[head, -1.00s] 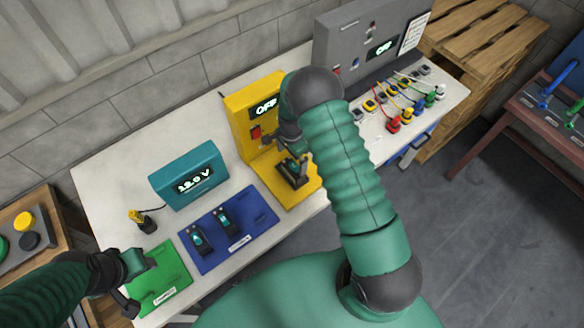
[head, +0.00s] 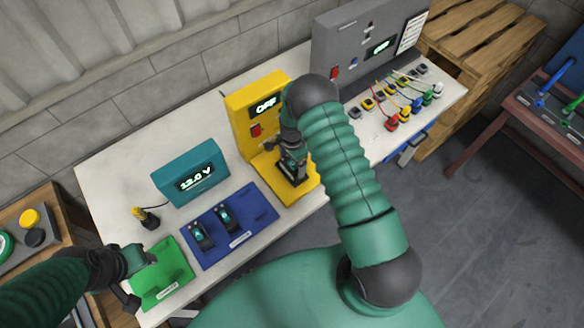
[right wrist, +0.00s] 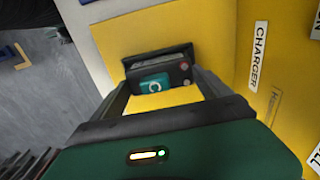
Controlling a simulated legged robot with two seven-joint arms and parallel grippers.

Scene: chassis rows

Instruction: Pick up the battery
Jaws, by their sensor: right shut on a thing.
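A black battery with a teal label (right wrist: 156,82) sits at the yellow charger (head: 255,104). In the right wrist view it lies between my right gripper's fingertips (right wrist: 158,78). In the head view my right gripper (head: 291,166) is down over the charger's base, shut on this battery and mostly covering it. Two more black batteries with teal labels, one (head: 202,236) left and one (head: 226,217) right, lie on the blue mat (head: 254,209). My left gripper (head: 134,278) is by the green mat (head: 166,280); its jaw opening is unclear.
A teal meter box (head: 188,176) stands behind the blue mat. A yellow-handled tool (head: 141,216) stands left of it. A grey panel (head: 345,50), with several coloured plugs and cables before it, stands at the right. White table (head: 120,178) shows bare at the back left.

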